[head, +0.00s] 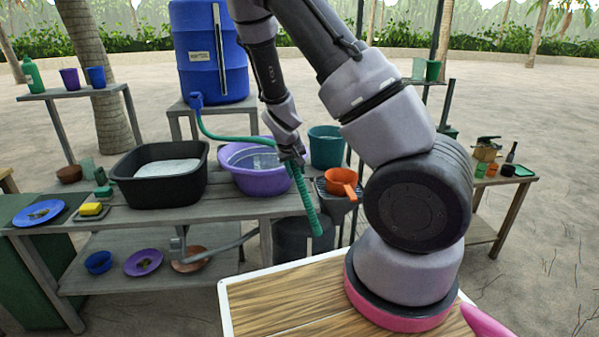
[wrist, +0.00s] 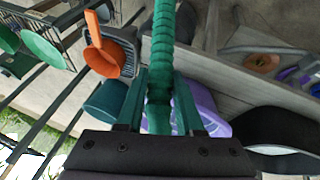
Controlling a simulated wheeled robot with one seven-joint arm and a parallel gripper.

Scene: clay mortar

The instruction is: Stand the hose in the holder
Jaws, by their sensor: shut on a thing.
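The green ribbed hose (head: 306,200) runs from the tap of the blue barrel (head: 210,50) to my gripper (head: 291,155). In the wrist view my gripper (wrist: 160,105) is shut on the hose (wrist: 163,50), which passes between both fingers. No holder can be identified with certainty. A grey bracket (head: 178,243) sits at the table's front edge, and a dark rack (head: 325,187) is at its right end; I cannot tell whether either is the holder.
The orange scoop (head: 341,183) rests on the rack beside the hose. A teal bucket (head: 325,147) stands behind it. A black tub (head: 160,172) stands left of the purple basin. Bowls lie on the lower shelf (head: 110,277). A wooden top (head: 290,300) is in front.

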